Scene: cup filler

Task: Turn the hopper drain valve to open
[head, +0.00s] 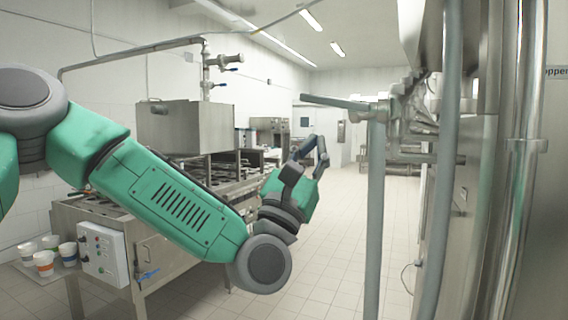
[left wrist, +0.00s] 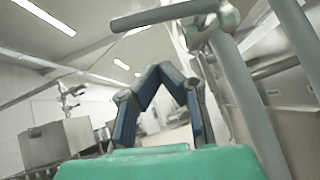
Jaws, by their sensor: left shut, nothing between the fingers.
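A valve with a long grey-green lever handle (head: 338,103) sits by the top of a vertical pipe (head: 375,200) right of centre in the head view. The lever lies nearly level and points left. It also crosses the top of the left wrist view (left wrist: 165,15), with its hub at the right. My left gripper (head: 316,141) is below and left of the lever, apart from it. In the left wrist view its fingers (left wrist: 153,70) meet at the tips in an inverted V, shut and empty. My right gripper is not in view.
Steel pipes (head: 447,150) and a cabinet with a partly visible label (head: 557,72) stand close on the right. A steel machine (head: 183,127) with a control box (head: 102,254) and several cups (head: 44,263) is at the left. The tiled floor (head: 340,235) between is clear.

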